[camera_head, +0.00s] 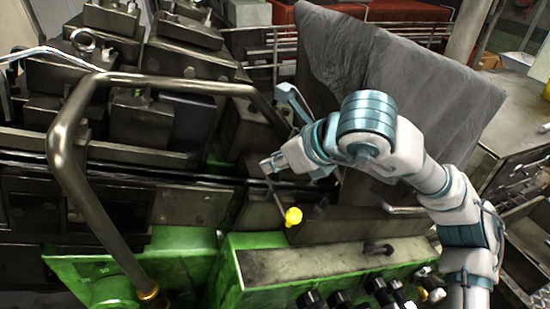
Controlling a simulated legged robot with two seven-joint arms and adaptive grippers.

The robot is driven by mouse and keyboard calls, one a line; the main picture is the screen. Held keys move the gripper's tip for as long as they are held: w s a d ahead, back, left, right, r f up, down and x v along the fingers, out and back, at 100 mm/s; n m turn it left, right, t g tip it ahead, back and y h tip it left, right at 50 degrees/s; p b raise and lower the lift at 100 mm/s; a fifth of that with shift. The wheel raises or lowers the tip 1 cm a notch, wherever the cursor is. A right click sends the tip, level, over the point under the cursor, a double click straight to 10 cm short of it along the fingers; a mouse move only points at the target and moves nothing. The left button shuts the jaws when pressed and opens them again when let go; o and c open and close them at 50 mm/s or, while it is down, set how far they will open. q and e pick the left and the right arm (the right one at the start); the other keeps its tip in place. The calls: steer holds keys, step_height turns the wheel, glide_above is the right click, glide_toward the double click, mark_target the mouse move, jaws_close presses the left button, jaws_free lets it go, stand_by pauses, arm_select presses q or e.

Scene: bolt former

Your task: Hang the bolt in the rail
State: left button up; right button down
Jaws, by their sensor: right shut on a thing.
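My right gripper (270,166) reaches in from the right over the middle of the machine. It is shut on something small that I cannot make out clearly. A thin dark rod with a yellow knob-like end (293,216) runs from just below the fingertips down to the right. I cannot tell whether the gripper touches this rod. A long dark rail-like edge (150,179) crosses the machine to the left of the gripper. No bolt can be picked out for certain. My left gripper is not in view.
A thick bent metal handrail (66,137) arches over the machine's left half. A grey cloth (400,75) hangs behind my right arm. A green housing (245,285) with several dark knobs stands in front. Dark machine blocks (130,110) crowd the left.

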steer(key=d, duration=0.5)
steer(key=shift+s+d+f, duration=0.1)
steer(key=shift+d+f, duration=0.05)
steer(key=shift+d, duration=0.25)
steer(key=shift+s+a, duration=0.1)
steer(key=shift+a, duration=0.05)
steer(key=shift+s+a+f+b, duration=0.1)
steer(key=shift+f+b, duration=0.1)
steer(key=shift+b, duration=0.55)
steer(key=shift+s+a, duration=0.1)
steer(key=shift+a, duration=0.15)
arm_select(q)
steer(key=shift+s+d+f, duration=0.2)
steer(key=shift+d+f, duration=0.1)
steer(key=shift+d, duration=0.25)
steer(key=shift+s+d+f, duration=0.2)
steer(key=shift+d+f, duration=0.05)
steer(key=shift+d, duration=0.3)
arm_select(e)
steer(key=shift+d, duration=0.1)
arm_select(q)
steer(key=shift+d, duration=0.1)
